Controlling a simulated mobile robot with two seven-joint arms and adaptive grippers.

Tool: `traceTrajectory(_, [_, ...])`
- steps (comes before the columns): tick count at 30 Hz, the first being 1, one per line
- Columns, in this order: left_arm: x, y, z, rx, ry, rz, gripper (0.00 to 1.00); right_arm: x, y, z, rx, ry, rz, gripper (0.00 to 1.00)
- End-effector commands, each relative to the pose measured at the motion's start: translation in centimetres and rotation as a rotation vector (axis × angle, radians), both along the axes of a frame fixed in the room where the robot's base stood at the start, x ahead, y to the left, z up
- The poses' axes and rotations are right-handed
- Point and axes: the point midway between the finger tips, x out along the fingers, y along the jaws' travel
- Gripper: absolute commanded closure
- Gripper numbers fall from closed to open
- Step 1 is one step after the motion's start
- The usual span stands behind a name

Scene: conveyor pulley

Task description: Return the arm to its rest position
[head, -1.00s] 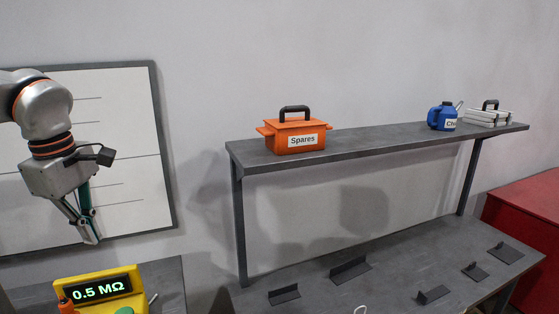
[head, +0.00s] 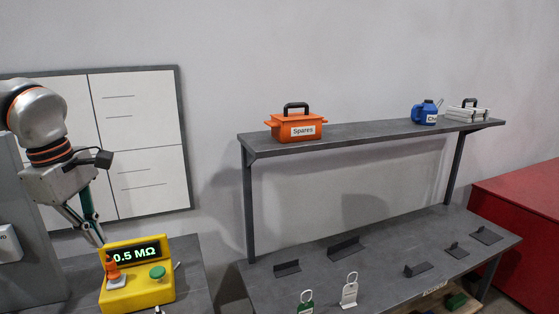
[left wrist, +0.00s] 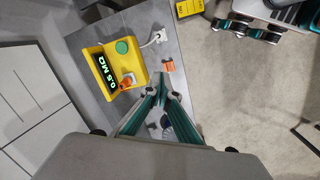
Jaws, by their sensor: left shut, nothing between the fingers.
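My left gripper (head: 101,240) hangs from the arm at the left of the head view, fingers pointing down, shut and empty. In that view its tips overlap the area just behind the top left of a yellow meter (head: 138,284) that reads 0.5 MΩ. In the left wrist view, the shut fingers (left wrist: 163,82) show over the grey bench, to the right of the meter (left wrist: 140,60), with nothing between them.
The meter stands on a grey bench (head: 190,272) with an orange part (head: 112,268) and a green button (head: 157,272). A shelf (head: 350,132) holds an orange Spares box (head: 296,127), a blue can (head: 425,113) and a silver case (head: 468,112). A red cabinet (head: 530,222) stands right.

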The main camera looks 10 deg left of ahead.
Motion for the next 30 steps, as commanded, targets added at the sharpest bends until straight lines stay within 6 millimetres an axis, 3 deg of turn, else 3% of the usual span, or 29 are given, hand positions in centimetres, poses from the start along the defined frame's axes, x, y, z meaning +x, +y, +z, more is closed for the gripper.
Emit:
traceTrajectory(11, [1.9,-4.3,-6.0,-0.491,-0.125,0.201,1.00,0.4,-0.1,0.2,-0.001,-0.007,-0.001,0.60])
traceTrajectory(18, [4.0,-7.3,-8.0,-0.965,-0.217,0.518,1.00,-0.2,-0.1,-0.5,-0.004,0.008,0.000,0.60])
traceTrajectory(23, [5.2,-7.3,-8.4,-1.270,-0.261,0.791,1.00,-0.3,-0.1,-0.6,-0.004,0.010,0.000,0.60])
traceTrajectory(30, [5.8,-4.4,-10.6,-1.677,-0.291,1.281,1.00,-0.3,-0.1,-0.5,-0.003,0.009,0.000,0.60])
